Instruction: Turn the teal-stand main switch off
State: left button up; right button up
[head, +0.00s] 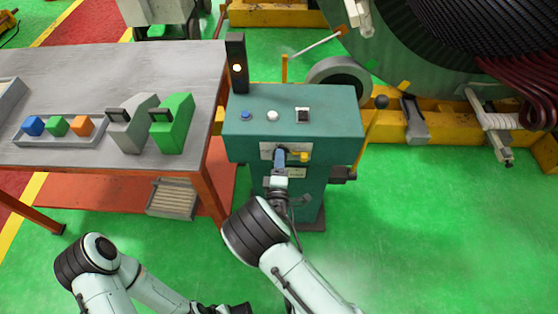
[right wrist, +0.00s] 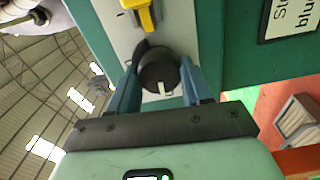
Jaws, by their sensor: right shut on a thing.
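The teal stand (head: 340,130) stands right of the table. A pale plate (head: 265,152) on its front face carries a round black knob (right wrist: 158,70) with a white mark and a yellow lever (head: 303,157), which also shows in the right wrist view (right wrist: 145,18). My right gripper (head: 280,152) is at this plate, its blue fingers on either side of the black knob, shut on it. In the right wrist view the white mark points down towards the gripper's palm (right wrist: 160,128). My left gripper is not clearly shown; only a dark arm end (head: 235,309) shows at the bottom edge.
The stand's top has a blue button (head: 245,115), a white button (head: 273,115) and a black-and-white switch (head: 303,116). A black post (head: 237,55) carries a lit lamp. The grey table (head: 60,70) holds coloured blocks. Green floor is open at right.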

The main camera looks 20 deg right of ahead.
jog(key=shift+n, duration=0.5)
jog(key=o, duration=1.1)
jog(key=shift+c, duration=0.2)
jog(key=shift+s, duration=0.15)
jog(key=v, duration=1.3)
jog(key=shift+s, duration=0.1)
